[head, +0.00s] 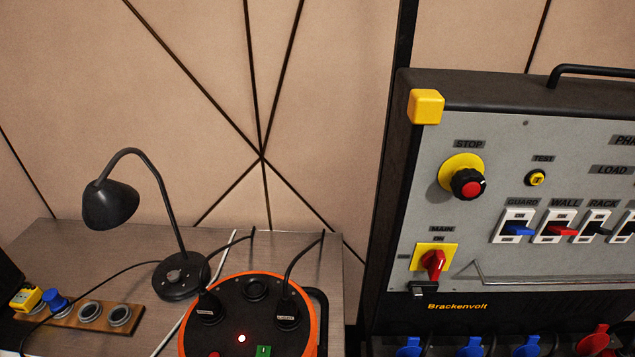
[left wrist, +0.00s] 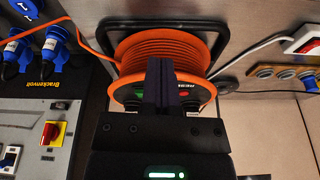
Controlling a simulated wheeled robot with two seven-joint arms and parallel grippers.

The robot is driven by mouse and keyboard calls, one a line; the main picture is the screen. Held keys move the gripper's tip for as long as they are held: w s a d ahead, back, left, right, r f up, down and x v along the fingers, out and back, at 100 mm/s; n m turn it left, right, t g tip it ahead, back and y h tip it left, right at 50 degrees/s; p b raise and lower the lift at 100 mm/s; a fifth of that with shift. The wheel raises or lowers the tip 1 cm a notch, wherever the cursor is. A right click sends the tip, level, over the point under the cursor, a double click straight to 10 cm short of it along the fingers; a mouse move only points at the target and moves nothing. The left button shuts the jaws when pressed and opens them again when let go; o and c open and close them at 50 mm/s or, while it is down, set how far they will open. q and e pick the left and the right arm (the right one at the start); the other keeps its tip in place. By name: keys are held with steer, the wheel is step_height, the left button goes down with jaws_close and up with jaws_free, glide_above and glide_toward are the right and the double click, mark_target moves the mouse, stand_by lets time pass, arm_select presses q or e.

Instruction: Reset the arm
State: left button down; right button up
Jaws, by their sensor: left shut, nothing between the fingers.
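My left gripper (left wrist: 163,75) shows in the left wrist view. Its two dark fingers are pressed together with nothing between them, in front of the orange cable reel (left wrist: 158,50). I cannot tell whether the fingertips touch the reel; they hide part of its face. Neither gripper and neither arm shows in the head view. The same reel (head: 230,285) stands at the bottom of the head view, with two dark plugs, a red light and a green switch on its top. My right gripper is in neither view.
A Brackenvolt power panel (head: 520,130) with switches and sockets stands at the right. A black desk lamp (head: 110,205) and a wooden strip with round sockets (head: 130,322) are on the grey table (head: 60,250). Cables run around the reel.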

arm_select(q)
steer(key=s+f+g+b, duration=0.1)
steer(key=s+f+b, duration=0.25)
steer(key=f, duration=1.85)
steer(key=s+a+f+g+b, duration=0.1)
steer(key=s+a+f, duration=0.2)
steer(key=s+f, duration=0.7)
steer(key=shift+s+a+f+m, duration=0.15)
steer(key=shift+s+m, duration=0.15)
steer(key=shift+s, duration=0.9)
